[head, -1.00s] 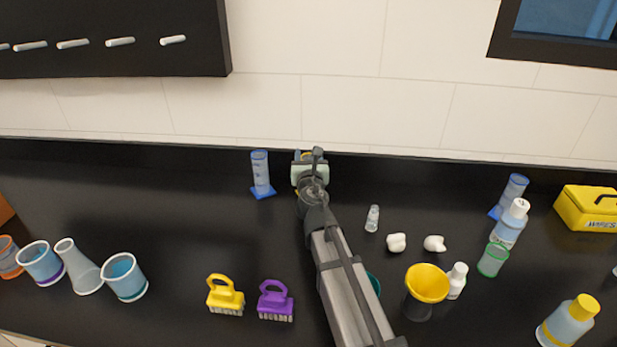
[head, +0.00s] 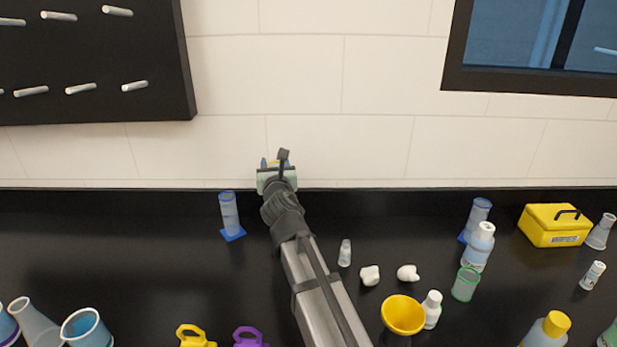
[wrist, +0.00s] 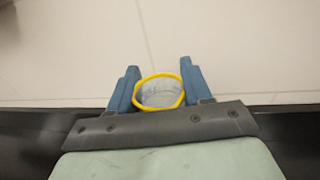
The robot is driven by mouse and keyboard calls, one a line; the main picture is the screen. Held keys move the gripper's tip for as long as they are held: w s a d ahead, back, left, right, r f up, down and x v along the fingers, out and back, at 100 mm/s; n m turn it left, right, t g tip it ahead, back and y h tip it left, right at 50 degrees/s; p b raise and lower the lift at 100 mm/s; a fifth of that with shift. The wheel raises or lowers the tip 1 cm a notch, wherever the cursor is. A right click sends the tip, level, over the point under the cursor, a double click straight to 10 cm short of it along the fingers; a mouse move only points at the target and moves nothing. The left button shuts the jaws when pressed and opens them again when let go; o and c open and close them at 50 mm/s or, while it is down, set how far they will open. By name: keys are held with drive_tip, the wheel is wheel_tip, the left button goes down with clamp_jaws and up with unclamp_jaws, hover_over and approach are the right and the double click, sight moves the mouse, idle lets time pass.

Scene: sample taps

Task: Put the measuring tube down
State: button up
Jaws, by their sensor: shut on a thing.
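My gripper (wrist: 160,90) is shut on a clear measuring tube (wrist: 158,96) with a yellow rim. In the wrist view, I look into its open mouth, with a blue finger on each side. The lower part of the tube is hidden behind my gripper. In the head view, my gripper (head: 276,164) is at the back of the black counter (head: 130,245), in front of the wall. Only a little yellow shows at it there, and the tube's base is hidden.
A blue-based cylinder (head: 229,212) stands left of my gripper. A small clear vial (head: 345,253), white lumps (head: 369,276), a yellow funnel (head: 403,314) and bottles are on the right. A black peg board (head: 95,60) hangs upper left. Bare counter lies left of the cylinder.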

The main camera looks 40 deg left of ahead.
wheel_tip(320, 180, up, 6)
drive_tip(key=w+d+m+t+h, duration=0.5)
drive_tip(key=w+d+h, duration=0.1)
drive_tip(key=w+d, duration=1.75)
drive_tip(key=w+d+m+t+h, duration=0.1)
drive_tip(key=w+d+m+h, duration=0.3)
drive_tip(key=d, duration=0.7)
drive_tip(key=w+d+t+h, duration=0.1)
drive_tip(key=w+d+h, duration=0.1)
drive_tip(key=w+d, duration=0.6)
drive_tip(key=w+d+m+h, duration=0.2)
drive_tip(key=d+h, duration=0.1)
drive_tip(key=d, duration=1)
wheel_tip(320, 180, down, 15)
drive_tip(key=shift+w+f, duration=0.15)
drive_tip(key=shift+w, duration=0.05)
drive_tip(key=shift+f, duration=0.1)
